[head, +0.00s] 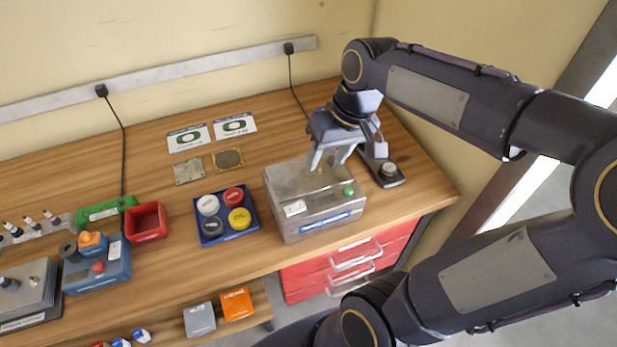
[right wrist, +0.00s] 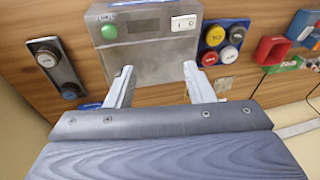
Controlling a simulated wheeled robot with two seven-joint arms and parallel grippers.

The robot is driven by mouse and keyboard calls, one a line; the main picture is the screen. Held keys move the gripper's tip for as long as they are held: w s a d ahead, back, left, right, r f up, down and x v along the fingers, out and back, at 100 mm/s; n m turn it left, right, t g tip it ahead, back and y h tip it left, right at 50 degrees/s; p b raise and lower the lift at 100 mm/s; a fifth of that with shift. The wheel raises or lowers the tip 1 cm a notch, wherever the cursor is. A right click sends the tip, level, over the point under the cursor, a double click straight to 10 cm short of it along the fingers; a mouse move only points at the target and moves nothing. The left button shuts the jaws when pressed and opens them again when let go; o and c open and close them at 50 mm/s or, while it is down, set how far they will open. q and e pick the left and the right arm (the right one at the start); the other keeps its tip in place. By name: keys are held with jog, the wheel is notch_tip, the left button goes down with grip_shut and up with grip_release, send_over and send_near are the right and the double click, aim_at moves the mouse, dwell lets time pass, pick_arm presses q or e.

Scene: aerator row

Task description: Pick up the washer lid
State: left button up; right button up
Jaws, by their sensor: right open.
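The washer is a grey metal box (head: 292,222) with a green button, a white switch and a blue label, in the middle of the bench in the head view. It also shows in the right wrist view (right wrist: 148,72). Its flat metal top (head: 285,180) seems to be the washer lid; its edges and any handle are partly hidden behind my fingers. My right gripper (head: 328,164) is open, pointing down over the back of this top, with nothing seen between its fingers (right wrist: 158,70). I cannot tell whether the fingertips touch it. My left gripper is not in view.
A blue tray (head: 221,238) with several round caps stands just left of the washer. A black stand with a knob (head: 388,172) is close on its right. A red bin (head: 147,222) is farther left. Red drawers (head: 335,271) sit below the front edge. Flat plates lie behind the tray.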

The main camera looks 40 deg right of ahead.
aim_at(332, 159)
jog(key=w+d+f, duration=0.1)
jog(key=w+d, duration=0.1)
jog(key=w+d+f+g+h, duration=0.1)
jog(key=w+d, duration=0.1)
jog(key=w+d+f+g+b, duration=0.1)
jog(key=w+d, duration=0.1)
jog(key=w, duration=0.1)
jog(key=shift+d+m+h, duration=0.25)
jog(key=shift+m+h, duration=0.15)
jog(key=shift+d+f, duration=0.1)
jog(key=shift+f, duration=0.1)
jog(key=f+p, duration=0.1)
jog(key=f, duration=0.6)
jog(key=shift+d, duration=0.2)
grip_shut()
